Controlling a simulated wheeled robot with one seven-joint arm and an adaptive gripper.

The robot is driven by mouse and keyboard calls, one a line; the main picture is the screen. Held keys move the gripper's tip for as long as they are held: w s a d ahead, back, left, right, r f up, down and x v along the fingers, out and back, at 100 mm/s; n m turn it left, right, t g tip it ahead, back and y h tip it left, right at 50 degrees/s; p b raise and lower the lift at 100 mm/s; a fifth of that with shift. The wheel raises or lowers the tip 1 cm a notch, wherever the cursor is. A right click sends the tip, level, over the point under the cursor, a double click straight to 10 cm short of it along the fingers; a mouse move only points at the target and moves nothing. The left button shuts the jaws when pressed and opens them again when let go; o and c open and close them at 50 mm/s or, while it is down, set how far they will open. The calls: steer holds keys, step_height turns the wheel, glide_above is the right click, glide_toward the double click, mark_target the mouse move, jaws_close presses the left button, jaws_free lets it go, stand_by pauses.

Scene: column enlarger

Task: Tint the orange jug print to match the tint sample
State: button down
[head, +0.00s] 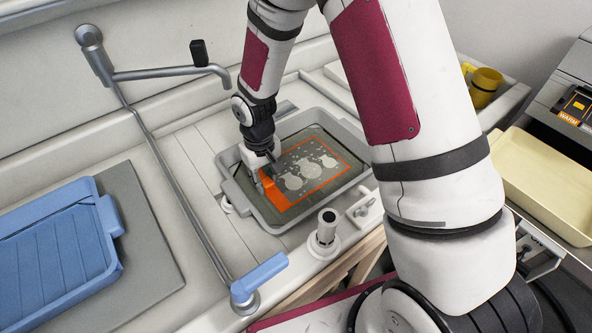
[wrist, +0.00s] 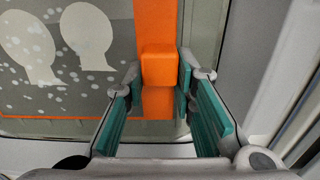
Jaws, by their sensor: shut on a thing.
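The orange jug print (head: 306,172) lies in a grey tray (head: 357,178). It has an orange border and pale jug shapes on grey, with white specks over it. In the wrist view, part of the print (wrist: 60,90) shows its orange edge and a raised orange block (wrist: 159,66). My gripper (head: 264,180) reaches down at the print's left end, inside the tray. In the wrist view my gripper (wrist: 160,82) has its teal-padded fingers on both sides of the orange block, shut on it. I cannot make out a tint sample.
A metal swing arm (head: 165,73) with a blue lever (head: 262,275) stands left of the tray. A ribbed blue tray (head: 55,245) lies further left. A yellow mug (head: 485,86), cream tray (head: 542,185) and lit machine (head: 574,105) are right.

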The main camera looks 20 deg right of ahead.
steer(key=shift+r, duration=0.15)
steer(key=shift+r+p, duration=0.75)
steer(key=shift+r, duration=0.65)
steer(key=shift+f, duration=0.1)
steer(key=shift+f+b, duration=0.7)
steer(key=shift+f, duration=0.75)
steer(key=shift+r, duration=0.2)
steer(key=shift+r+p, duration=0.75)
steer(key=shift+r, duration=0.6)
steer(key=shift+f, duration=0.15)
steer(key=shift+f+b, duration=0.75)
steer(key=shift+f, duration=0.65)
